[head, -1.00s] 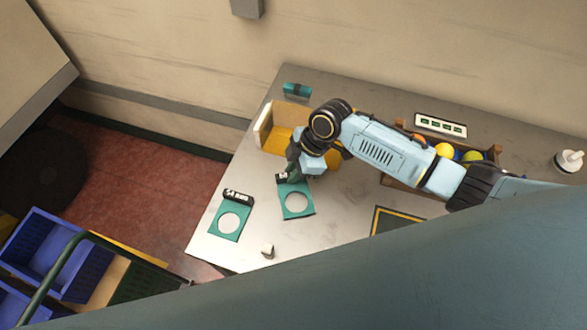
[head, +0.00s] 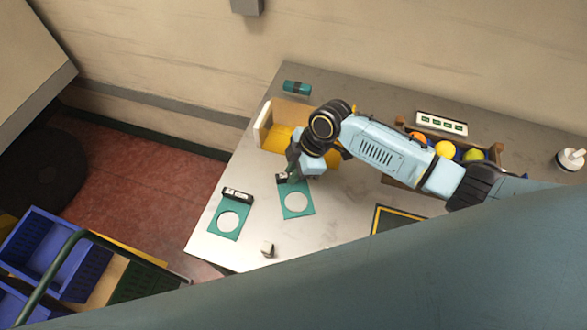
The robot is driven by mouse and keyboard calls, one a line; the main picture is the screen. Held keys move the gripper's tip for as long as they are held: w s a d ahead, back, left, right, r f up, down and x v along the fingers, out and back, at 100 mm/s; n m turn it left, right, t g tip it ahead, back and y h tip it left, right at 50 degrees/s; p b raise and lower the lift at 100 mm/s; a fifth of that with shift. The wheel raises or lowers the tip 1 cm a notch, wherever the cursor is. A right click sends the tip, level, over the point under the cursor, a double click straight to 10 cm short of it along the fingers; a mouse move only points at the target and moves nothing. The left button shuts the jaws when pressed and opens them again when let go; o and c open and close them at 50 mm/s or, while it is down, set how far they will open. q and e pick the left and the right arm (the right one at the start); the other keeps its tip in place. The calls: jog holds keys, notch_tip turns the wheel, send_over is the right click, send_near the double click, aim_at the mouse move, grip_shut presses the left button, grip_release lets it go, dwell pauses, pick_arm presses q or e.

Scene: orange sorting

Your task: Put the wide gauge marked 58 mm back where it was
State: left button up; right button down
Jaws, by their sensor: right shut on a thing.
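Two teal gauges, each a flat plate with a round hole and a black-and-white label, are on the grey table. One gauge (head: 296,207) is at my right gripper (head: 291,178), which is shut on its label end. That gauge's label is mostly hidden by the gripper, so I cannot read it. It looks flat on or very near the table; I cannot tell which. The other gauge (head: 229,229) lies to the left, apart from the gripper; its label is too small to read surely. My left gripper is not in view.
A crate of fruit (head: 494,152) is partly behind my right arm. A small pale block (head: 267,249) lies near the front edge. A black-and-yellow bordered mat (head: 385,222) lies to the right.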

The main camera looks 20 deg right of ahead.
jog(key=c, duration=0.9)
grip_release()
jog(key=shift+o, duration=0.2)
jog(key=shift+r+p, duration=2.7)
jog(key=shift+r, duration=1.25)
jog(key=shift+s, duration=0.1)
